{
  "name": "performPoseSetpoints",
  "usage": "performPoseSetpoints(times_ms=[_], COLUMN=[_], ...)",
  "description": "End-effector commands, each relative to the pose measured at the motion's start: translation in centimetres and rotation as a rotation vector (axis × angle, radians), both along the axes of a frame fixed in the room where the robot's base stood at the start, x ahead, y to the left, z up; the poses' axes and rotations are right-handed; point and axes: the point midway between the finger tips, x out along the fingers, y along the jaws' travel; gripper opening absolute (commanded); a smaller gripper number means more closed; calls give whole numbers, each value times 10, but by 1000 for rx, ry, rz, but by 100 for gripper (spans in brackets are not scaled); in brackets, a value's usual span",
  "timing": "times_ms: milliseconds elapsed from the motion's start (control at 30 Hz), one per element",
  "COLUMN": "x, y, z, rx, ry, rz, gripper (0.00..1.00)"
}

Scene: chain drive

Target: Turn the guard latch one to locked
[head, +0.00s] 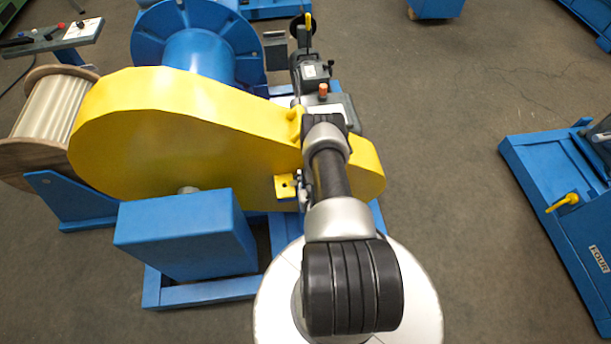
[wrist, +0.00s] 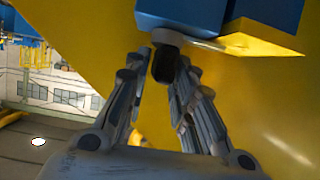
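The yellow chain guard (head: 180,125) fills the middle left of the head view. A small yellow bracket (head: 285,187) sits on its near side, just left of my arm; the latch itself is mostly hidden there by my arm. In the wrist view, a dark rounded latch handle (wrist: 165,66) stands out below a blue block (wrist: 182,14) and a yellow plate (wrist: 262,42). My gripper (wrist: 162,68) has its fingers apart, one on each side of the handle. A gap shows on the left; whether the right finger touches is unclear.
A blue box-shaped stand (head: 187,235) is close in front of the guard. A blue reel (head: 198,45) and a wooden spool (head: 40,125) stand behind and left. A blue frame marked FOUR (head: 560,220) is at right, with clear floor (head: 450,130) between.

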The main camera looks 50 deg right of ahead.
Motion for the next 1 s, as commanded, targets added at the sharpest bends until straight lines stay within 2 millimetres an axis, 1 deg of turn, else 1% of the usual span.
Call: performPoseSetpoints(times_ms=[100,233,333,500,1000], x=[-16,-30,-37,-41,-41], y=[13,24,30,33,33], z=[8,16,20,23,22], rx=[4,2,1,-1,-1], ry=[2,3,2,-1,-1], rz=[-2,-1,-1,0,0], gripper=[23,23,23,23,23])
